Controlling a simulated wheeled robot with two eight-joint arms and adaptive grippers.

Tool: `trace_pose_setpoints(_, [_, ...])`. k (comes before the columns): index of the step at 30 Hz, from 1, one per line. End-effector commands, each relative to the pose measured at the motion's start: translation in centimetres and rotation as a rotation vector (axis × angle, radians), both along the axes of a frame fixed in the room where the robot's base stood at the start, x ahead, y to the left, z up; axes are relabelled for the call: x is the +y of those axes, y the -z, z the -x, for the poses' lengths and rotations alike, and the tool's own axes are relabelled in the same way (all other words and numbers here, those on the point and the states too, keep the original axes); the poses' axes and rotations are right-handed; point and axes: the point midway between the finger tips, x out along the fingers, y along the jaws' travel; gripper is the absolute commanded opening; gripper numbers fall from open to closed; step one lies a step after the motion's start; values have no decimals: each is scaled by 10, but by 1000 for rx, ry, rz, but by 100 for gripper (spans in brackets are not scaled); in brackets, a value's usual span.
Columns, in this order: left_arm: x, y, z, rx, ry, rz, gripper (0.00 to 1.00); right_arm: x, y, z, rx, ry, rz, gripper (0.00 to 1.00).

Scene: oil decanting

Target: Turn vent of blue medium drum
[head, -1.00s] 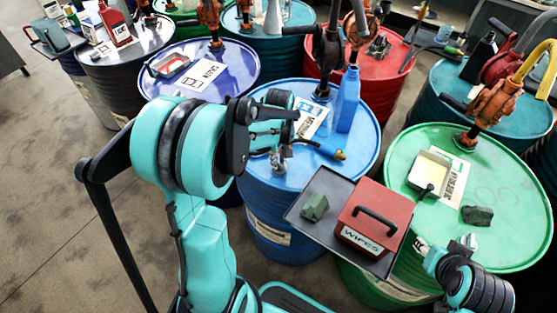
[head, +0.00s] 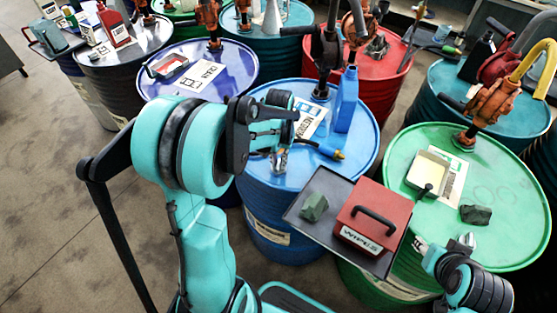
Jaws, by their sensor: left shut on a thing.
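The blue medium drum (head: 345,165) stands in the middle of the view, with a printed card (head: 309,121) and a blue bottle (head: 346,101) on its lid. My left gripper (head: 279,160) points down at the near left part of this lid. It is shut on the vent, which is small and mostly hidden by the silver fingertips. My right gripper (head: 467,243) is at the lower right, over the near rim of the green drum (head: 490,234). Its fingertips are small and I cannot tell whether they are open.
A dark tray (head: 328,183) with a red wipes box (head: 373,214) and a green lump (head: 314,207) juts out in front of the blue drum. A pump (head: 326,55) rises at the lid's back. Other drums crowd behind.

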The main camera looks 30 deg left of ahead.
Motion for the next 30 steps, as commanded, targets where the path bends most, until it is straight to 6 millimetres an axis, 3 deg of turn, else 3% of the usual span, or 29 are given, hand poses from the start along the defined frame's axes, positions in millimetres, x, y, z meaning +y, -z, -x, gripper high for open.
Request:
trace_pose_setpoints(9, [0,0,0,0,115,0,0,0,0,0,0,0,0,40])
trace_pose_setpoints(25, [-1,0,0,0,137,0,0,0,0,0,0,0,0,40])
trace_pose_setpoints(26, [-1,0,0,0,137,0,19,0,0,0,0,0,0,40])
trace_pose_setpoints(27, [-1,0,0,0,136,0,29,0,0,0,0,0,0,40])
trace_pose_setpoints(28, [-1,0,0,0,136,0,34,0,0,0,0,0,0,40])
trace_pose_setpoints(30, [-1,0,0,0,136,0,34,0,0,0,0,0,0,40])
